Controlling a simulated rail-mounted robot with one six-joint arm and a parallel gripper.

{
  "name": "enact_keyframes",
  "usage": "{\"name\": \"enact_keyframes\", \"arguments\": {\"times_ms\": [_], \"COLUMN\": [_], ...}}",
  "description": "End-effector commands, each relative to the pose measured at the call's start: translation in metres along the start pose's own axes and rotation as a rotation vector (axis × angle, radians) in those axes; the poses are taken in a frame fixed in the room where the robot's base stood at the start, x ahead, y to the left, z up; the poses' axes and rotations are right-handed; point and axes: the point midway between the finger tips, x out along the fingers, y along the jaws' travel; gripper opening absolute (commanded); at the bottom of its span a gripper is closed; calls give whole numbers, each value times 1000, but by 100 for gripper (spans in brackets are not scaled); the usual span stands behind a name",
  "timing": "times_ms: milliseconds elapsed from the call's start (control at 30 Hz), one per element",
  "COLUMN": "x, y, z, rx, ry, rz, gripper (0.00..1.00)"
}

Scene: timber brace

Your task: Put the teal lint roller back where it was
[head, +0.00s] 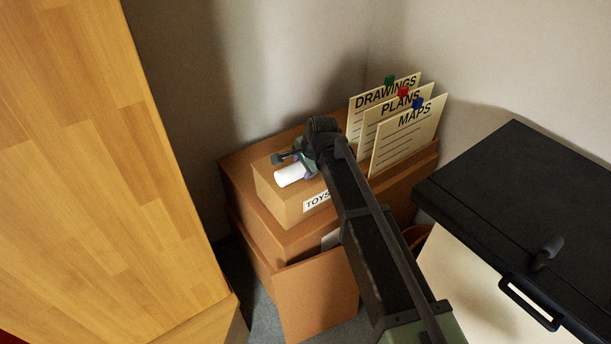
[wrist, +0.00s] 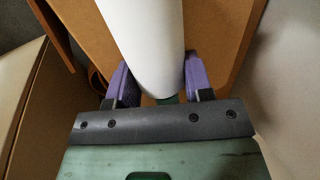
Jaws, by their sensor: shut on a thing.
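The lint roller (head: 289,175) shows as a white cylinder over the top of the small box labelled TOYS (head: 287,202). I cannot tell whether it touches the box. My gripper (head: 306,164) is shut on it, with my arm reaching in from the lower right. In the wrist view the white roll (wrist: 146,40) runs up between the purple fingers of my gripper (wrist: 157,80). A small bit of teal (wrist: 168,99) shows at its near end; the rest of the handle is hidden.
The TOYS box stands on larger stacked brown boxes (head: 315,295). Upright cards marked DRAWINGS, PLANS and MAPS (head: 412,130) stand close to the right of my gripper. A wooden panel (head: 120,170) is at left. A black-topped cabinet (head: 520,190) with a handle is at right.

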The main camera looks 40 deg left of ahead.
Motion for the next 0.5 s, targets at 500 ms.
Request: {"name": "enact_keyframes", "arguments": {"times_ms": [500], "x": [2], "y": [1], "z": [0], "rx": [0], "ry": [0], "rz": [1], "gripper": [57]}}
